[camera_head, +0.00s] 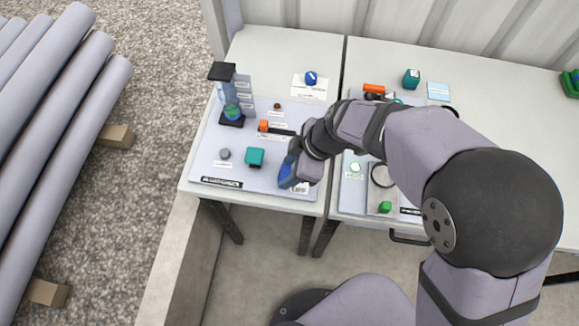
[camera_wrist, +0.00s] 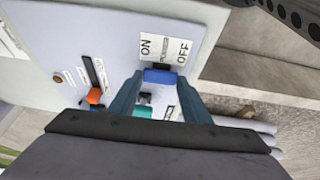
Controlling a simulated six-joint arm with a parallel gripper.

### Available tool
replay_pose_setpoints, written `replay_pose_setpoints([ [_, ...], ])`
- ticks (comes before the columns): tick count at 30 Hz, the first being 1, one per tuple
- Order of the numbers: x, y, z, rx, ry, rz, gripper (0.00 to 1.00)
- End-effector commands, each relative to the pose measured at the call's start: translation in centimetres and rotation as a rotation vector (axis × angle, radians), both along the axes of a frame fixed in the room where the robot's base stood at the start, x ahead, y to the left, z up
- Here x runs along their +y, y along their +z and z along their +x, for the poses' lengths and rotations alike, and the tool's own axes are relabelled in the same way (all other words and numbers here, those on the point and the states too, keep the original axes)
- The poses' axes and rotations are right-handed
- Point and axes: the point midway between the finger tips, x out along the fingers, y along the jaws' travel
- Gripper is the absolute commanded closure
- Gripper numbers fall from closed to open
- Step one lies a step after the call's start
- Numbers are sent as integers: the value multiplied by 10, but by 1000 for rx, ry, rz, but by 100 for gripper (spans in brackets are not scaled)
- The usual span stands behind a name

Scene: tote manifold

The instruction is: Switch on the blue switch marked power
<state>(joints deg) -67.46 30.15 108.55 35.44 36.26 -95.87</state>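The blue switch (camera_wrist: 160,76) shows in the wrist view on the light panel, below a white label (camera_wrist: 167,48) reading ON and OFF, with smaller text between them. Which way the switch is set I cannot tell. My gripper (camera_wrist: 160,83) is open, its two blue fingers one on each side of the switch with narrow gaps. Whether either finger touches it is unclear. In the head view my gripper (camera_head: 286,178) is low at the panel's front right corner; the gripper and arm hide the switch there.
A second panel with a green button (camera_head: 385,207) lies right, partly behind my arm.

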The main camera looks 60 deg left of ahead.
Motion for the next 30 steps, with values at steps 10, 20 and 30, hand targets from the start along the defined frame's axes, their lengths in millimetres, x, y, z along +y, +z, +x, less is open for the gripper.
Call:
replay_pose_setpoints([
  [10, 4, 1, 3, 79, -1, -75, 79],
  [20, 7, 0, 6, 177, -1, -174, 79],
  [30, 7, 0, 6, 181, -2, -178, 52],
])
